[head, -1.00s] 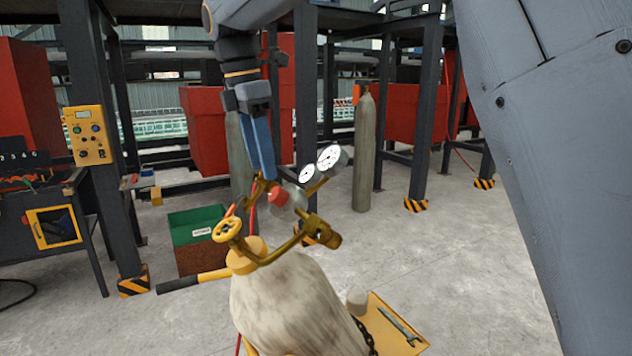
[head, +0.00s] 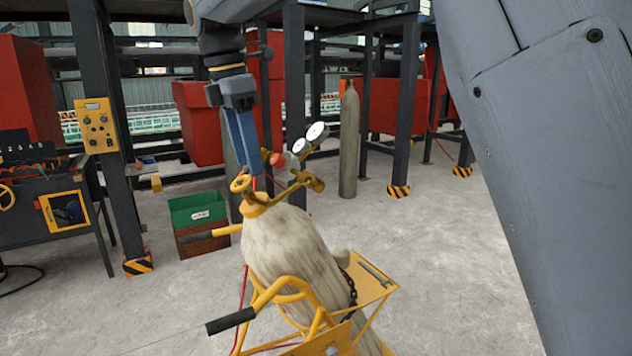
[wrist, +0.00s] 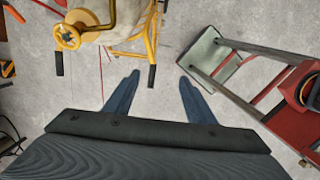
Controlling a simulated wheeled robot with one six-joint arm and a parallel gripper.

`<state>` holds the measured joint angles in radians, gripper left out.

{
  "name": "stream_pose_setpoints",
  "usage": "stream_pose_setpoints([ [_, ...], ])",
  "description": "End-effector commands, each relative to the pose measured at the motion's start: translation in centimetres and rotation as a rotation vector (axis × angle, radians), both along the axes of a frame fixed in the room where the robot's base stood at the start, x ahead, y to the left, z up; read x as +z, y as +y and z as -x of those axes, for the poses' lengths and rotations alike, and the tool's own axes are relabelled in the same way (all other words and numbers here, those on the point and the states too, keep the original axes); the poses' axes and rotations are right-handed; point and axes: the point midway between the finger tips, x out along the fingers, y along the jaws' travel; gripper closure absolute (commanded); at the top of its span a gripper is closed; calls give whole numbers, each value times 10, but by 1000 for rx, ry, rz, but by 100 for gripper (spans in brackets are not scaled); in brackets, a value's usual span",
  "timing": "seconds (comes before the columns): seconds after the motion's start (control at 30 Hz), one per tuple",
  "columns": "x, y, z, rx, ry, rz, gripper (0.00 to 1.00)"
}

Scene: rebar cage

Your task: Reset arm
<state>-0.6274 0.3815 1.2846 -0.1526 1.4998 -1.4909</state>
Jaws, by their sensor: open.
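My gripper (head: 248,172) hangs down on the left of the head view, its blue fingers pointing at the floor. In the wrist view the cylinder's yellow handwheel (wrist: 67,36) lies ahead and left, apart from the fingers.
The cylinder stands on a yellow cart (head: 300,292) with black-gripped handles. A green-and-brown bin (head: 198,222), a workbench (head: 40,215) and dark posts (head: 405,105) stand around. A red frame (wrist: 240,85) lies right of the fingers in the wrist view.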

Motion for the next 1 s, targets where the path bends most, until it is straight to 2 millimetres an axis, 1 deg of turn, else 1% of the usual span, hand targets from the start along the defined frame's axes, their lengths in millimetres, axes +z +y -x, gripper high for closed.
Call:
stream_pose_setpoints([
  [0.07,0,0,0,0,0,0,50],
  [0.27,-23,-20,-6,-103,-9,-16,50],
  [0.47,-53,-46,-12,-246,-23,-39,50],
  [0.57,-74,-65,-14,-346,-32,-54,50],
  [0.67,-99,-87,-14,-466,-42,-72,50],
  [0.77,-130,-115,-12,-614,-54,-94,50],
  [0.87,-170,-152,-4,-813,-71,-123,50],
  [0.9,-189,-169,2,-912,-77,-137,50],
  [0.97,-218,-196,14,-1073,-90,-161,50],
  [1.0,-238,-214,24,-1180,-98,-174,50],
])
